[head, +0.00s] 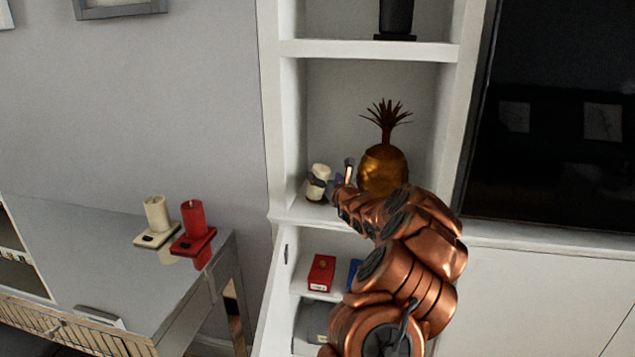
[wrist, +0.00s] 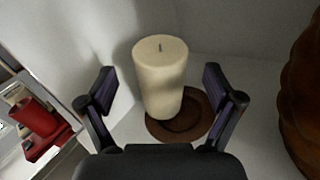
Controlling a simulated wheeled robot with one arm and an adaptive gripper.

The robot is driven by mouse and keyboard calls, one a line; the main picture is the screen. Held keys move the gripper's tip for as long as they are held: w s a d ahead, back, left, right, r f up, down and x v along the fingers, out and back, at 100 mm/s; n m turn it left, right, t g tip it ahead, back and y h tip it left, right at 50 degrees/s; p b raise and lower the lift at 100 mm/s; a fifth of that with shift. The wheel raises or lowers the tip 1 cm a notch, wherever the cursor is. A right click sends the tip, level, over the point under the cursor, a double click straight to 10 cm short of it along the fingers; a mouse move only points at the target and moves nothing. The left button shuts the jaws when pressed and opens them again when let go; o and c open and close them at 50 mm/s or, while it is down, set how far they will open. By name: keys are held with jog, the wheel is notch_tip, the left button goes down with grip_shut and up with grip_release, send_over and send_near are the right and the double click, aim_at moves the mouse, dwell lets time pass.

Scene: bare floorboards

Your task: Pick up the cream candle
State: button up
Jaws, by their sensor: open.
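A cream candle (wrist: 160,80) with a dark wick is in the middle of the wrist view, at a brown round coaster (wrist: 188,128) in a white shelf nook. I cannot tell how firmly its base rests there. In the head view the candle (head: 321,171) is partly hidden by my gripper (head: 334,184). In the wrist view my open gripper (wrist: 158,88) has one finger on each side of the candle, with gaps visible on both sides. Another cream candle (head: 157,214) stands on a cream holder on the grey side table (head: 95,245).
A golden pineapple ornament (head: 382,168) stands close to the right of my gripper. A red candle (head: 194,218) on a red holder is on the side table. A red box (head: 321,272) sits on the shelf below. A dark screen (head: 560,120) is at the right.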

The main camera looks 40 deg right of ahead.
jog(key=shift+f+p+x, duration=0.25)
jog(key=shift+p+x, duration=0.1)
jog(key=shift+x, duration=1.7)
jog(key=shift+s+r, duration=0.1)
jog(key=c, duration=1.4)
jog(key=shift+c, duration=1.1)
jog(key=shift+r, duration=0.1)
